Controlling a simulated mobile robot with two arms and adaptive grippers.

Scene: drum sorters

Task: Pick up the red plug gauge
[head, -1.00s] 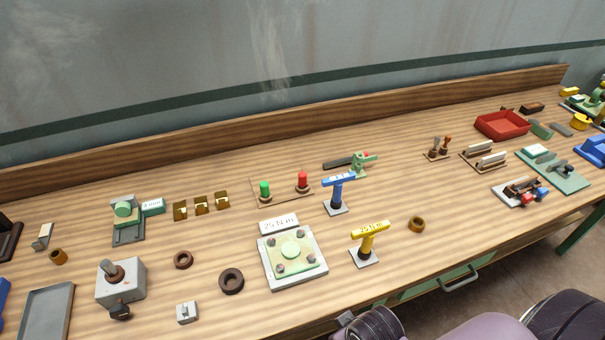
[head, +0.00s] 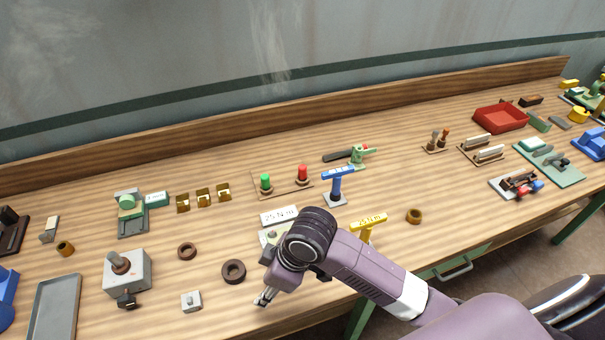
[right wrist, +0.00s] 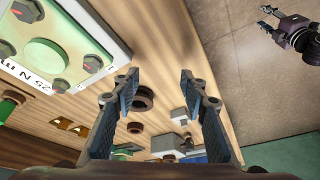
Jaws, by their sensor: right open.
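The red plug gauge (head: 302,173) stands upright on a thin wooden stand (head: 284,187) near the back middle of the bench in the head view. A green plug gauge (head: 265,181) stands at its left on the same stand. My right gripper (head: 263,298) is low over the front edge of the bench, well in front of the red gauge, and empty. Its two fingers show spread apart in the right wrist view (right wrist: 158,82). I cannot make out the red gauge there. A dark gripper, apparently my left (right wrist: 268,17), shows over the floor at upper right, its opening unclear.
A blue torque stand (head: 337,185) is just right of the red gauge. A yellow stand (head: 367,225) and a "25 N m" plate fixture (head: 270,234) are partly behind my right arm. Brown rings (head: 233,271) and a grey box (head: 127,272) lie left.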

